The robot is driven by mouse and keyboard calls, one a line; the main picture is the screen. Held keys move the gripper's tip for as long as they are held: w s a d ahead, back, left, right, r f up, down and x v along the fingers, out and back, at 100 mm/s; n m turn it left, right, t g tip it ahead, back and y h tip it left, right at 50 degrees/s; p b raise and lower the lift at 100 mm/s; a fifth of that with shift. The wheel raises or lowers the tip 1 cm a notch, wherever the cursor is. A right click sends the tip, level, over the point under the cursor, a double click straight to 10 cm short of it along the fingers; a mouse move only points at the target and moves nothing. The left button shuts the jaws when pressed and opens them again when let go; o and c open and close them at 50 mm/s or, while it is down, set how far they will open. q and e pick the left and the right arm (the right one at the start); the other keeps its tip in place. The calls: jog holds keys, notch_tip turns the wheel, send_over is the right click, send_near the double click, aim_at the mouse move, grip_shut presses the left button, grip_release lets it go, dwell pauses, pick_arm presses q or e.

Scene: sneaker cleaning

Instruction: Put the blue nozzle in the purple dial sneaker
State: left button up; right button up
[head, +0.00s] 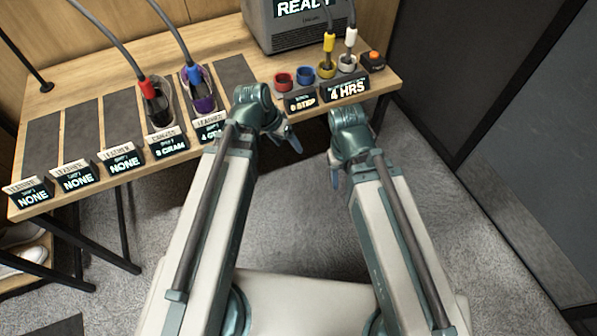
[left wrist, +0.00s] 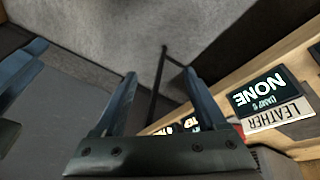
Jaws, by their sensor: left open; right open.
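The blue nozzle (head: 193,73), on a grey hose, points down into the opening of the purple sneaker (head: 204,104), which stands in a dark slot of the bench. The nozzle tip is hidden inside the shoe, and a dial is too small to make out. The blue holder cup (head: 304,74) is empty. My left gripper (head: 290,142) is open and empty, off the bench's front edge, right of the sneaker; its spread fingers show in the left wrist view (left wrist: 163,95). My right gripper (head: 336,178) is open and empty in front of the cups.
A red nozzle (head: 146,85) is in a black sneaker (head: 157,110) to the left. Yellow (head: 329,43) and white (head: 351,38) nozzles stand in their cups. An orange button (head: 373,57) is at the right corner. Label blocks line the front edge; the floor before it is clear.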

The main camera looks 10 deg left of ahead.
pick_arm(q)
jog(key=s+d+f+g+y, duration=0.1)
jog(key=s+d+y, duration=0.3)
jog(key=s, duration=0.5)
jog(key=shift+d+g+y, duration=0.3)
jog(key=shift+d+g, duration=0.05)
jog(key=shift+g, duration=0.55)
